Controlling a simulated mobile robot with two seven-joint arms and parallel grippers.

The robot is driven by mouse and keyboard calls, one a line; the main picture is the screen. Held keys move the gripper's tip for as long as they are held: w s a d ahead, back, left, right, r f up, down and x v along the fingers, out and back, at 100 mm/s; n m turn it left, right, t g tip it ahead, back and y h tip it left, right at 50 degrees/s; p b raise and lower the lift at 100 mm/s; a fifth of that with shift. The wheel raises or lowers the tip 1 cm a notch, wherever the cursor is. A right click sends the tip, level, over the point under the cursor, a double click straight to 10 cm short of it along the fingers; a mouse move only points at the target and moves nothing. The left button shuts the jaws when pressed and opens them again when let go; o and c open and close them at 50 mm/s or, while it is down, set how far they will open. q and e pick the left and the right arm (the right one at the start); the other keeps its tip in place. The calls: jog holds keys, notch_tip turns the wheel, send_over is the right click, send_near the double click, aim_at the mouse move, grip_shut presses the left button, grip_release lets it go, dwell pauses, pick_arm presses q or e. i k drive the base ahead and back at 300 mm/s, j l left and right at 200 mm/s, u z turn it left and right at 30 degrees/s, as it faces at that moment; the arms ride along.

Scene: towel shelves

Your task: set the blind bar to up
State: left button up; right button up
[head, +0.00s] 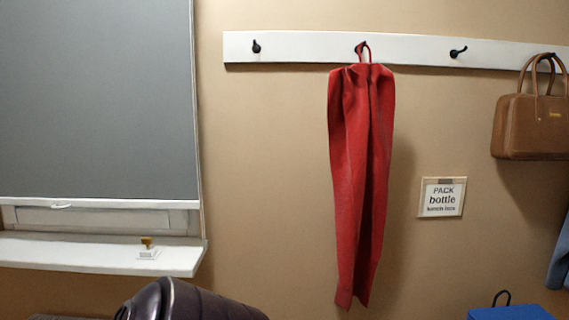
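A grey roller blind (95,100) hangs over the window at the left. Its white bottom bar (120,204) with a small pull (61,206) sits low, a little above the white window sill (100,254). A strip of the window frame (100,219) shows below the bar. Neither of my grippers is in view. A dark rounded part at the bottom, left of centre, may be part of my arm; I cannot tell which.
A small golden object (147,242) stands on the sill. A white rail with hooks (290,48) carries a red towel (361,170) and a brown handbag (533,125). A blue box (510,313) is at the bottom right.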

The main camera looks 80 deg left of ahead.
aim_at(130, 178)
jog(key=u, duration=3.9)
